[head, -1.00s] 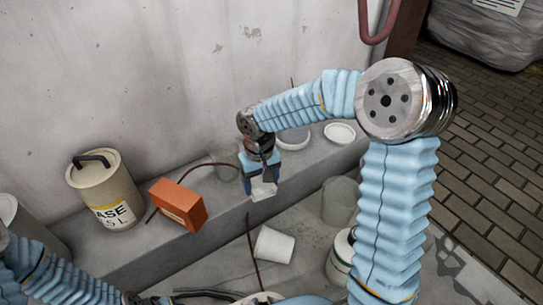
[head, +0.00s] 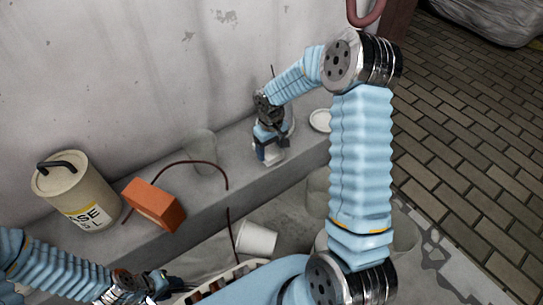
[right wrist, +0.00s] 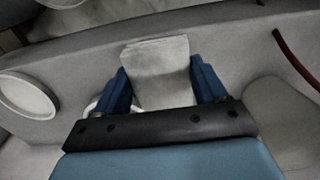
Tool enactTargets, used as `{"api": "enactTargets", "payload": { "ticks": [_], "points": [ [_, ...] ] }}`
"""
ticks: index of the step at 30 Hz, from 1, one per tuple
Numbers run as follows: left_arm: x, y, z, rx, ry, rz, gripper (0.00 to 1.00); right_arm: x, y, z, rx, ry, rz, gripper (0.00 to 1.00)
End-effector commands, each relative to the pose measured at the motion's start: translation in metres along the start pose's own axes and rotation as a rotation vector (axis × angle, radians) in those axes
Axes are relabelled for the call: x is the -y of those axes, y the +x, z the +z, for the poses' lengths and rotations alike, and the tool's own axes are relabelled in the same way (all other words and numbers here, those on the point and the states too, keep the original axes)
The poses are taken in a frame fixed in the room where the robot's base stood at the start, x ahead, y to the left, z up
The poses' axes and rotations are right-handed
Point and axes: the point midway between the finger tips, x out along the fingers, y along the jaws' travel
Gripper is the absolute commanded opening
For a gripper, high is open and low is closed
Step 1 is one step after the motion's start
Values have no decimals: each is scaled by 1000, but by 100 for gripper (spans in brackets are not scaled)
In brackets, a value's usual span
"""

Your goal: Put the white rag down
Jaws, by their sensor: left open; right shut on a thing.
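The white rag (right wrist: 158,72) is a small folded pale cloth between the blue fingers of my right gripper (right wrist: 160,88) in the right wrist view. In the head view my right gripper (head: 270,154) is shut on the rag (head: 273,156), at the grey ledge (head: 225,181) along the wall. I cannot tell whether the rag touches the ledge. My left gripper (head: 160,284) is low at the left of the head view, open, and partly cut off from clear sight.
On the ledge are a beige canister (head: 75,195), an orange-red box (head: 153,204), a clear cup (head: 202,152), a dark red cable (head: 185,163) and a white lid (head: 320,120). A white cup (head: 256,239) is below the ledge.

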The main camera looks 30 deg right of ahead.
Motion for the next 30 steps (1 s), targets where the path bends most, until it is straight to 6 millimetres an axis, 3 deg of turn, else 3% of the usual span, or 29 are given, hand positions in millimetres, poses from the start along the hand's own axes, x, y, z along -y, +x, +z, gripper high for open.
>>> {"api": "enactTargets", "payload": {
  "ticks": [5, 11, 22, 23, 27, 30],
  "points": [
    [1, 3, 0, -1, 0, 0, 43, -7, 12, -6, 1, 1, 0, 38],
    [4, 10, 0, -3, 0, 0, 43, -8, 42, -6, 2, 0, -1, 38],
    [5, 13, -1, -4, 0, 0, 43, -8, 47, -7, 1, 0, 0, 38],
    [4, 12, -1, -4, 0, 0, 43, -8, 45, -7, 0, 0, 0, 76],
    [4, 11, -1, -4, 0, 0, 43, -8, 45, -7, 0, 0, 0, 97],
    [4, 11, -1, -4, 0, 0, 43, -8, 45, -7, 0, 0, 0, 97]
  ]
}}
